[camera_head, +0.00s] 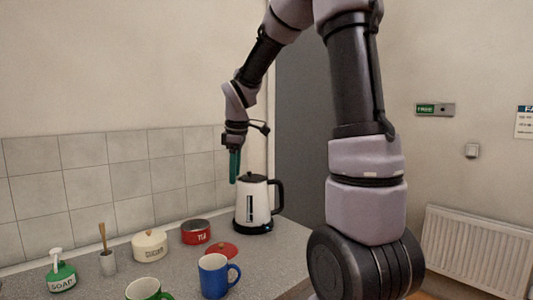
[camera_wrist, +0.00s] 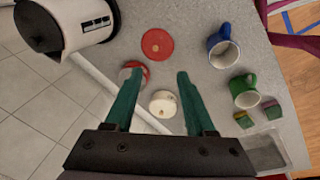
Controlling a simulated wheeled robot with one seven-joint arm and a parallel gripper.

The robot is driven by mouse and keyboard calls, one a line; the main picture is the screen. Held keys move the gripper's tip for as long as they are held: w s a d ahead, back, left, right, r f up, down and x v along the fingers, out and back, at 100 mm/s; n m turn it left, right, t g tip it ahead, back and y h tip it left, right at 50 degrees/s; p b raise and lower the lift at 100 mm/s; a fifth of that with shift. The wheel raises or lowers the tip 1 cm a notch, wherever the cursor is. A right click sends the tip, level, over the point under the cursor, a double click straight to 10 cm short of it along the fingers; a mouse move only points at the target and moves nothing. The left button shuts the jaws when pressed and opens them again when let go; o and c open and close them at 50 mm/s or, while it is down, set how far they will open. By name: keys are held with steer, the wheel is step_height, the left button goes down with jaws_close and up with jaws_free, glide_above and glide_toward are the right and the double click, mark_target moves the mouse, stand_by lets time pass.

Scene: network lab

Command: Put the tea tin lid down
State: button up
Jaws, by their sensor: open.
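The red tea tin lid (camera_head: 222,250) lies flat on the grey counter, in front of the red tea tin (camera_head: 196,232), apart from it. The tin stands without its lid. In the wrist view the lid (camera_wrist: 157,44) is a red disc with a small knob, beyond the fingertips. The tin (camera_wrist: 142,66) is partly hidden by the left finger there. My gripper (camera_head: 234,182), with green fingers, hangs above the counter near the kettle, higher than the lid. In the wrist view my gripper (camera_wrist: 158,75) is open with nothing between its fingers.
A white and black kettle (camera_head: 252,205) stands right of the tin. A cream lidded tin (camera_head: 149,246), a brush holder (camera_head: 108,264) and a green soap bottle (camera_head: 61,276) stand left. A blue mug (camera_head: 213,277) and a green mug (camera_head: 143,290) stand in front. A tiled wall closes the back.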

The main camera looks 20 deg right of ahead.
steer(key=s+r+m+t, duration=0.1)
steer(key=s+r+m, duration=0.2)
steer(key=s+m, duration=0.2)
steer(key=s+d+r+m+t+y, duration=0.1)
steer(key=s+r+m+t, duration=0.1)
steer(key=s+m, duration=0.4)
steer(key=s+d+r+m+t, duration=0.1)
steer(key=s+r+m, duration=0.4)
steer(key=s, duration=0.5)
steer(key=shift+d+t+y, duration=0.25)
steer(key=shift+t+y, duration=0.15)
